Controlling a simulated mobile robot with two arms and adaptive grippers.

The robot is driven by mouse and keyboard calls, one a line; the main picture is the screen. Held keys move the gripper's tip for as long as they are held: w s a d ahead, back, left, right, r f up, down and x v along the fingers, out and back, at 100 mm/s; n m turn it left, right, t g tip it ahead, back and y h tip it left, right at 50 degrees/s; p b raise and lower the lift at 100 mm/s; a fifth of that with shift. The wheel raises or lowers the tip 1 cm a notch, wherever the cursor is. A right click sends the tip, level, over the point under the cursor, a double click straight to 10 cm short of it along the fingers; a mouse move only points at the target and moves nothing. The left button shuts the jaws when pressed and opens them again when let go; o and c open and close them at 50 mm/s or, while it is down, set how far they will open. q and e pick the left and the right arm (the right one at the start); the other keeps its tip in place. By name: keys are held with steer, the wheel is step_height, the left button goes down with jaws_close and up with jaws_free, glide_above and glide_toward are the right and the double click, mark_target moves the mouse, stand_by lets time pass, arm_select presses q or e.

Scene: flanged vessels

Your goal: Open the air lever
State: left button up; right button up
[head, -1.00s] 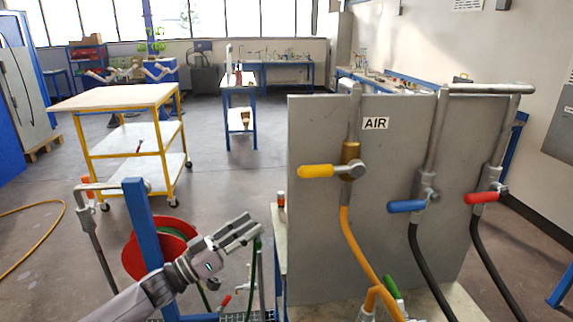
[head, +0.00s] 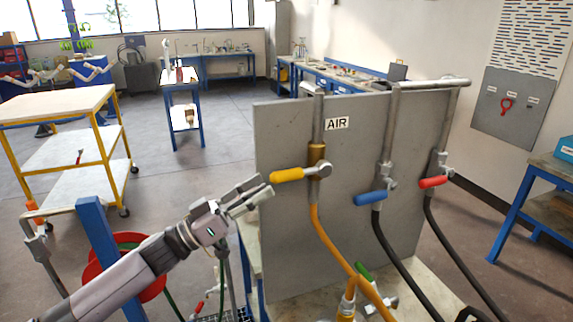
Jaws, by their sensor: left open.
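The air lever (head: 287,175) has a yellow handle and sits below the AIR label (head: 337,124) on a grey panel (head: 275,130). It points left, roughly horizontal, from a brass valve (head: 316,155) on a vertical pipe. An orange hose (head: 325,238) runs down from that valve. My left gripper (head: 266,187) is open, its fingertips just left of the handle's free end and slightly below it. I cannot tell whether they touch the handle. My right gripper is not in view.
A blue lever (head: 371,198) and a red lever (head: 433,182) with black hoses are on the same panel to the right. A blue post (head: 98,245) and a red hose reel (head: 130,262) stand near my left arm. A yellow-framed cart (head: 60,105) is at the left.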

mark_target(287, 174)
arm_select(q)
steer(key=p+x, duration=0.1)
steer(key=x, duration=0.5)
steer(key=shift+d+r+p, duration=0.15)
steer(key=shift+p, duration=0.25)
steer(key=shift+w+d+r, duration=0.1)
steer(key=shift+w+d, duration=0.15)
steer(key=shift+d, duration=0.15)
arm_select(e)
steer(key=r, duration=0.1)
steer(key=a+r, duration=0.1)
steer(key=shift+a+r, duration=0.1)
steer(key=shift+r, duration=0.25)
arm_select(q)
steer(key=shift+c, duration=0.3)
jaws_close()
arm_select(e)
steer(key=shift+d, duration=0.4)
